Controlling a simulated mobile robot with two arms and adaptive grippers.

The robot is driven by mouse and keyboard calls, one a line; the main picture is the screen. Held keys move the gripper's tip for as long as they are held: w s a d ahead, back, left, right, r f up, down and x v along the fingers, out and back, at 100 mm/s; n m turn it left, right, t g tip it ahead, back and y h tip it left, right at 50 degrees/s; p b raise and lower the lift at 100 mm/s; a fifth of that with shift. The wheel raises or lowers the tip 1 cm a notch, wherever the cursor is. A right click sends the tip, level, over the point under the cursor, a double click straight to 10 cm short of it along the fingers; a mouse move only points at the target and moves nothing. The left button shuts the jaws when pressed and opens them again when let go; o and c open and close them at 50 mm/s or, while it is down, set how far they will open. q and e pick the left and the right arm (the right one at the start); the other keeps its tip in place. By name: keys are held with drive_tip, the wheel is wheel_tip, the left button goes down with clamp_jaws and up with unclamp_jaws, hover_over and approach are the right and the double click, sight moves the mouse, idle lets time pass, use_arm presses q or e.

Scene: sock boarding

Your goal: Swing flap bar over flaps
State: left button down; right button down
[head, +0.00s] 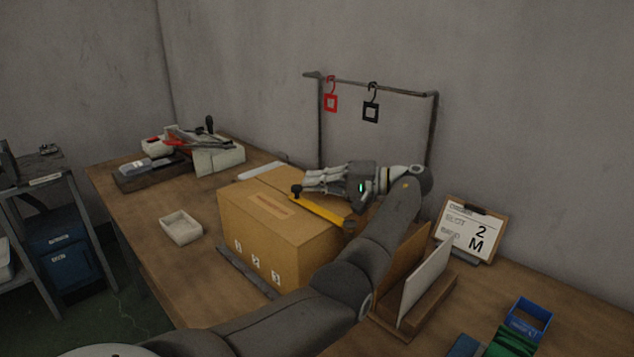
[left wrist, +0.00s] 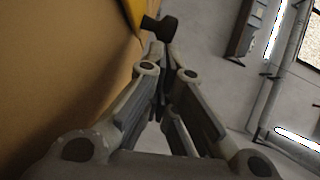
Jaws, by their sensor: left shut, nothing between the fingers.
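A closed brown cardboard box (head: 285,240) stands on the wooden table. A yellow flap bar (head: 325,210) lies across its top, with a black knob (head: 297,190) at its far left end and a dark round mount at its near right end. My left gripper (head: 308,182) is shut and empty, with its fingertips just beside the knob, above the box's back edge. In the left wrist view, the knob (left wrist: 160,27) is just beyond the closed fingertips (left wrist: 161,52), and a bit of yellow bar (left wrist: 133,12) shows. I cannot tell whether they touch. My right gripper is not in view.
A wire frame (head: 437,120) with red and black hanging tags stands behind the box. A white tray (head: 181,228) is to its left, and tools in a bin lie farther back. A clipboard (head: 468,229), upright boards and a blue bin (head: 528,318) are on the right.

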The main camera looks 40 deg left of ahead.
use_arm(q)
wheel_tip(320, 180, up, 10)
idle(0.7)
idle(0.4)
